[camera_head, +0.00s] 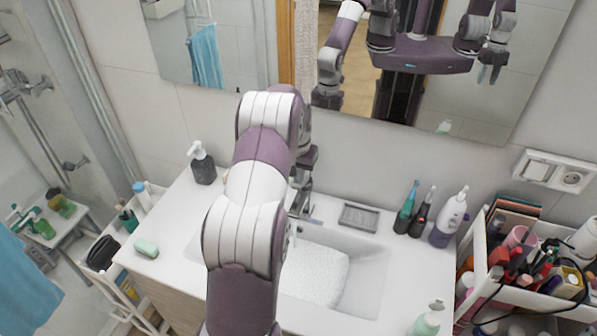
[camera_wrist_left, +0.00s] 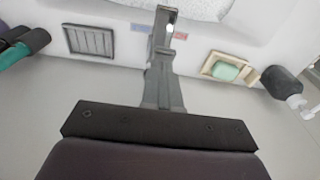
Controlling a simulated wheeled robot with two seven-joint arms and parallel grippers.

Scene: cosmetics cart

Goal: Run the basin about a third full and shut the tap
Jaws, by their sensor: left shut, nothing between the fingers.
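The white basin (camera_head: 368,283) is sunk in the counter, partly behind my left arm. A pale, rippled patch like water (camera_head: 318,274) lies in it; I cannot tell its depth. It also shows at the top of the left wrist view (camera_wrist_left: 200,7). The grey tap (camera_wrist_left: 166,20) stands at the basin's back edge, with red and blue marks beside it. My left gripper (camera_wrist_left: 163,92) is shut and empty, right at the tap; I cannot tell whether they touch. A thin, pale streak below the tap may be running water. My right gripper shows only in the mirror.
A grey soap tray (camera_head: 359,217), toothbrushes (camera_head: 407,207) and a pump bottle (camera_head: 450,217) stand right of the tap. A crowded cart (camera_head: 477,282) is at the right.

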